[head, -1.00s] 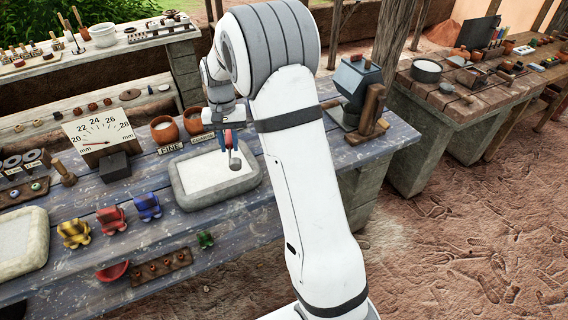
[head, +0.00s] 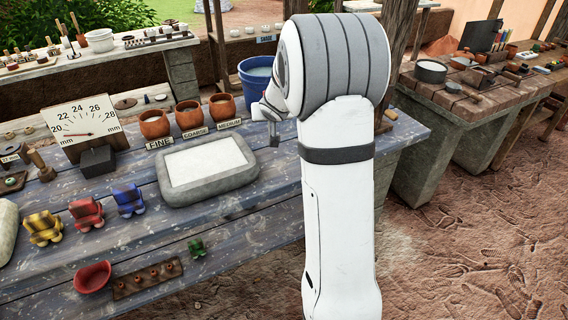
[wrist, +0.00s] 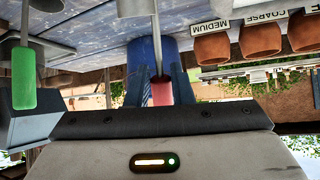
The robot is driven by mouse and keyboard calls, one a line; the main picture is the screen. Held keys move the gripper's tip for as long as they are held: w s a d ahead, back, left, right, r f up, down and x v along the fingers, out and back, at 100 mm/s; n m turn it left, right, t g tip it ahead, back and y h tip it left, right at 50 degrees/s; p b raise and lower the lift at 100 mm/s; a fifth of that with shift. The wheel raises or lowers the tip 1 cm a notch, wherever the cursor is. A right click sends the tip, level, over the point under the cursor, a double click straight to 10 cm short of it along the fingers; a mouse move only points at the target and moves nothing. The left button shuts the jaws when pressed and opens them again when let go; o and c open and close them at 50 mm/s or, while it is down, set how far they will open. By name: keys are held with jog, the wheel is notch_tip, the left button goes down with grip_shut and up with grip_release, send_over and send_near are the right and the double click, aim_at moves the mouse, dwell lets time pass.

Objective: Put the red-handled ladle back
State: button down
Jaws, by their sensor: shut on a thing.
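In the wrist view my gripper (wrist: 160,90) is shut on the red handle of the red-handled ladle (wrist: 161,93). Its thin grey shaft runs up the picture, away from my gripper; the bowl is not clear. A green-handled tool (wrist: 24,80) with a grey shaft is at the left of that view, apart from my fingers. In the head view my arm hides the fingers and the ladle; only part of my wrist shows, right of the FINE, COARSE and MEDIUM pots. No resting place for the ladle can be made out.
The terracotta pots (head: 189,116) stand behind the stone-rimmed tray (head: 205,185) of white material. A blue bucket (head: 256,80) is behind the bench. A dial gauge (head: 88,124), coloured pieces (head: 86,213) and a red bowl (head: 92,277) occupy the left side.

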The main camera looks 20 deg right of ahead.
jog(key=t+b, duration=0.2)
jog(key=b, duration=0.1)
jog(key=s+d+n+t+y+b, duration=0.1)
jog(key=t+b, duration=0.1)
jog(key=b, duration=0.1)
jog(key=s+d+n+t+b, duration=0.1)
jog(key=t+b, duration=0.1)
jog(key=shift+r+t+y+b, duration=0.15)
jog(key=shift+t+y+b, duration=0.15)
jog(key=shift+b, duration=0.1)
notch_tip(320, 180, down, 9)
jog(key=shift+f+b, duration=0.2)
jog(key=shift+b, duration=0.6)
jog(key=shift+f, duration=0.15)
jog(key=c, duration=1.3)
grip_release()
